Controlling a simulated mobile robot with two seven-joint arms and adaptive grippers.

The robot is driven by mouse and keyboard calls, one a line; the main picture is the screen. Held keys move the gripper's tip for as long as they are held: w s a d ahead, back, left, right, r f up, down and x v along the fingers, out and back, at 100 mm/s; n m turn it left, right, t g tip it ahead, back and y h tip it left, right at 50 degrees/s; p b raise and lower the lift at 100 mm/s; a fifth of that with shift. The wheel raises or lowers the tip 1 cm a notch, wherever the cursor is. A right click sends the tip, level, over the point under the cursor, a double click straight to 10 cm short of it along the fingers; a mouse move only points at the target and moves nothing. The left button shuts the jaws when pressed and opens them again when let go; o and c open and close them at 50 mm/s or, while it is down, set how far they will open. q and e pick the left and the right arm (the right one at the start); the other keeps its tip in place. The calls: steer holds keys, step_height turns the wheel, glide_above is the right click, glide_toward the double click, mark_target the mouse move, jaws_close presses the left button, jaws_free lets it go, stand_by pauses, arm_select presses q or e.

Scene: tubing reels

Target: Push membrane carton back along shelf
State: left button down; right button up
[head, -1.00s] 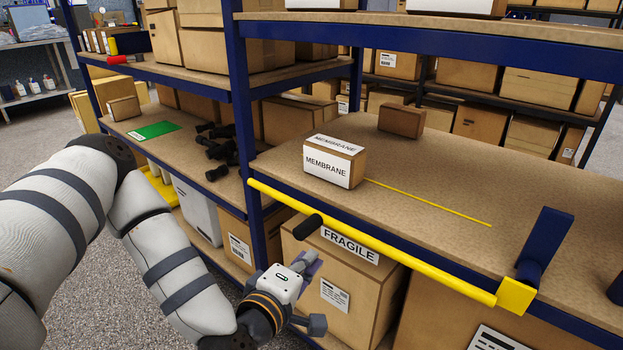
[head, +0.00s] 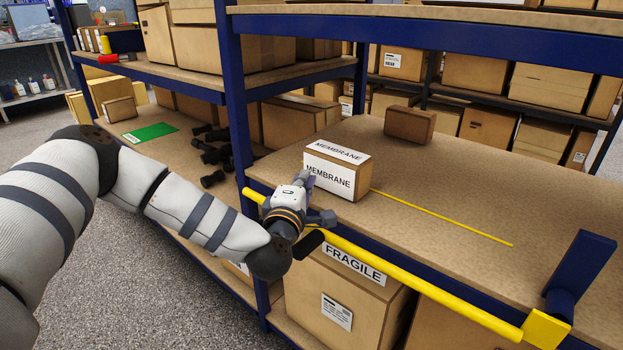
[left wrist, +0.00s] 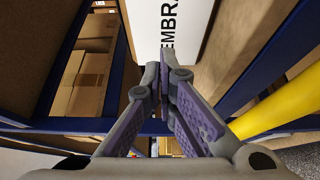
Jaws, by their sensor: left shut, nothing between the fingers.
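The membrane carton (head: 338,170) stands upright on the shelf board (head: 440,200), in front of the left end of a thin yellow line (head: 445,217). Its white front label faces me. In the left wrist view the carton (left wrist: 180,28) fills the top middle with part of its lettering. My left gripper (head: 309,184) is at the lower left of the carton's front face, above the yellow front bar. Its fingers (left wrist: 162,90) are shut and empty, pointing at the carton. I cannot tell whether the tips touch it. My right gripper is not in view.
A yellow bar (head: 430,284) runs along the shelf's front edge to a yellow bracket (head: 546,328) and blue post. A blue upright (head: 236,120) stands left of the carton. A small brown box (head: 409,124) sits behind it. The board to the right is clear.

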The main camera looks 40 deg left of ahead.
mark_target(342, 170)
arm_select(q)
steer(key=shift+w+d, duration=0.2)
steer(key=shift+w, duration=0.3)
steer(key=shift+w+d, duration=0.15)
steer(key=shift+w, duration=0.3)
steer(key=w+d+b, duration=0.1)
steer(key=w, duration=0.1)
steer(key=w+d+b, duration=0.1)
steer(key=w, duration=0.2)
steer(key=w+d+b, duration=0.1)
steer(key=w, duration=0.1)
steer(key=shift+w+f, duration=0.25)
steer(key=shift+f, duration=0.05)
steer(key=w, duration=0.1)
steer(key=w+d, duration=0.1)
steer(key=w, duration=0.2)
steer(key=shift+d+r+b, duration=0.25)
steer(key=shift+b, duration=0.1)
steer(key=shift+s, duration=0.2)
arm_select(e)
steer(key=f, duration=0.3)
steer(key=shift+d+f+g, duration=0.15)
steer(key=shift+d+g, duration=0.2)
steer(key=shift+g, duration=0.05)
